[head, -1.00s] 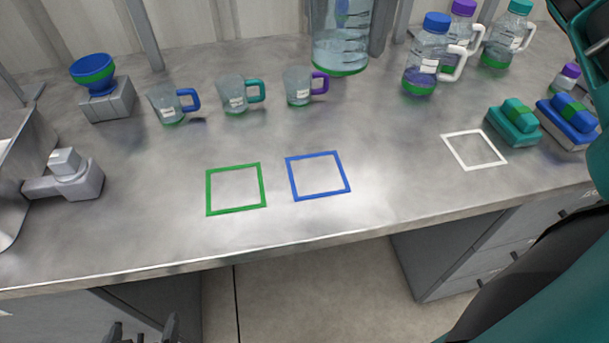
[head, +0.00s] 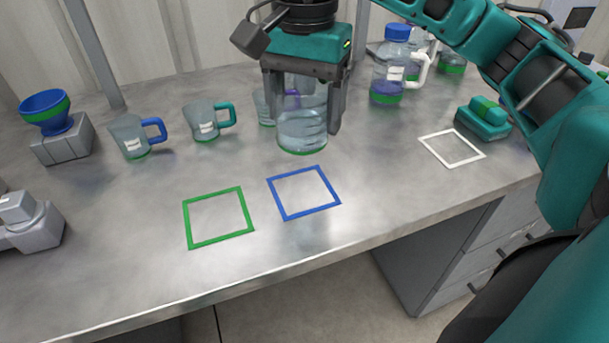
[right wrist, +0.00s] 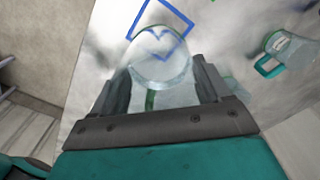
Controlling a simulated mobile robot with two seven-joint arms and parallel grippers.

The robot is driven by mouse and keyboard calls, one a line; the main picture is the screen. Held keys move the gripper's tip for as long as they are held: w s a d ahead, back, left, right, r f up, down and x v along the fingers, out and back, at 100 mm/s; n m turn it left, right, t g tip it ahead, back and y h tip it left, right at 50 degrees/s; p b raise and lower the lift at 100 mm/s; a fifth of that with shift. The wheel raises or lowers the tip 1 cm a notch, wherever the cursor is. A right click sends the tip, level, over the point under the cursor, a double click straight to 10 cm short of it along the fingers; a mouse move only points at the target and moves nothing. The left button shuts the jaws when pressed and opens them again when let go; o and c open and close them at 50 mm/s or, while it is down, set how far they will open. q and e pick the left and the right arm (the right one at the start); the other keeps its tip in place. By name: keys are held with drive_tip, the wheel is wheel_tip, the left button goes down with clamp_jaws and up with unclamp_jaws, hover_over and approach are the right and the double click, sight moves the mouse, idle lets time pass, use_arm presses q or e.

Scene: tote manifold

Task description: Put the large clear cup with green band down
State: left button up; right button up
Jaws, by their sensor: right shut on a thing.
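The large clear cup with green band (head: 302,130) is upright between the fingers of my right gripper (head: 304,118), behind the blue square outline (head: 304,192). My right gripper is shut on it from above. I cannot tell whether its base touches the bench or hangs just above it. In the right wrist view the cup (right wrist: 160,68) sits between the two fingers and the blue outline (right wrist: 184,22) shows beyond and through it. My left gripper is not in view.
Small cups with blue (head: 133,136) and teal (head: 205,122) handles stand left; a purple-handled one (head: 264,106) is partly hidden behind my gripper. A blue-capped bottle (head: 390,70) stands right. Green (head: 250,210) and white (head: 474,145) outlines are empty. The front bench is clear.

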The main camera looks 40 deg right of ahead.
wheel_tip(320, 180, down, 5)
drive_tip(key=shift+f+b, duration=0.1)
drive_tip(key=shift+b, duration=0.2)
drive_tip(key=shift+f+b, duration=0.35)
drive_tip(key=shift+f, duration=2.15)
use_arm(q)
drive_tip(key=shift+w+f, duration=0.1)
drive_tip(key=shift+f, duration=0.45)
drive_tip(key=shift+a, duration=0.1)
use_arm(e)
drive_tip(key=shift+f+b, duration=0.2)
drive_tip(key=shift+b, duration=0.1)
drive_tip(key=o, duration=1.1)
drive_tip(key=shift+r, duration=0.1)
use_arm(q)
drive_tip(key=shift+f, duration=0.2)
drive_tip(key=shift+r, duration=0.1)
